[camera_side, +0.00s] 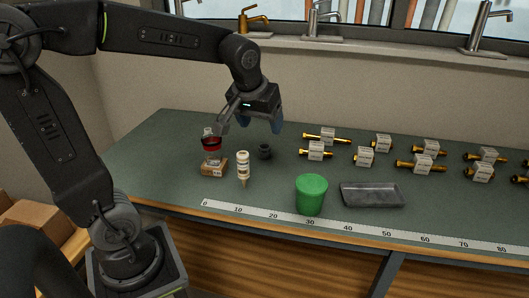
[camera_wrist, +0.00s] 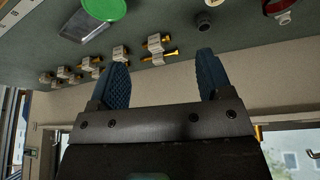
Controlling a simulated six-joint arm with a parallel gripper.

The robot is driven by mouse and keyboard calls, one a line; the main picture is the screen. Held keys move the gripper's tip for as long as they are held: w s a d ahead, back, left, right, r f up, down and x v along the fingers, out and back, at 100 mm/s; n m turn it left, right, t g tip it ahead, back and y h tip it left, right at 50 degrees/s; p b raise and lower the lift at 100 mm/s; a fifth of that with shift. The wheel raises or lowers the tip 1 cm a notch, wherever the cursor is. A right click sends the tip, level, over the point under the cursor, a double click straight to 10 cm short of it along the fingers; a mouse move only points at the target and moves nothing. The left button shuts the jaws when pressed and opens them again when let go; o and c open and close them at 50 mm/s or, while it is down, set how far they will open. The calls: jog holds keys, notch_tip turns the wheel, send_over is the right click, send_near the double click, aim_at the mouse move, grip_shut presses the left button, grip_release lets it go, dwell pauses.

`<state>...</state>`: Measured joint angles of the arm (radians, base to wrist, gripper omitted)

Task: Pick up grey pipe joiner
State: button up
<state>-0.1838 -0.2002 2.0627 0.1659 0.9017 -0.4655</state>
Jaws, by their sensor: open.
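The grey pipe joiner (camera_side: 264,151) is a small dark grey ring-shaped piece standing on the green bench top, right of the white bottle. It also shows near the top of the wrist view (camera_wrist: 204,21), beyond my right-hand finger and apart from it. My gripper (camera_side: 252,126) hangs above the bench over the area of the joiner, with nothing between its blue fingers. In the wrist view my gripper (camera_wrist: 160,75) has its two ribbed blue fingers wide apart. No part of it touches the joiner.
A white bottle (camera_side: 243,166) and a red-banded bottle on a wooden block (camera_side: 214,167) stand left of the joiner. A green cup (camera_side: 311,194) and grey tray (camera_side: 373,195) are in front to the right. Several tagged brass fittings (camera_side: 364,156) lie right. A wall (camera_side: 300,85) rises behind.

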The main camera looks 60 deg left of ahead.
jog(key=w+a+f+n+g+y, duration=0.1)
jog(key=w+a+f+n, duration=0.2)
jog(key=w+a, duration=0.3)
jog(key=n+g+y, duration=0.1)
jog(key=n+g, duration=0.1)
jog(key=n, duration=0.3)
send_near(265, 147)
jog(key=shift+s+a+f, duration=0.1)
jog(key=shift+s+f, duration=0.2)
jog(key=shift+f, duration=0.2)
jog(key=shift+s+a+f, duration=0.1)
jog(key=shift+s+f, duration=0.15)
jog(key=shift+f, duration=0.3)
jog(key=shift+d+x, duration=0.2)
jog(key=shift+x, duration=3)
jog(key=shift+w, duration=0.15)
jog(key=shift+c, duration=0.5)
jog(key=c, duration=0.9)
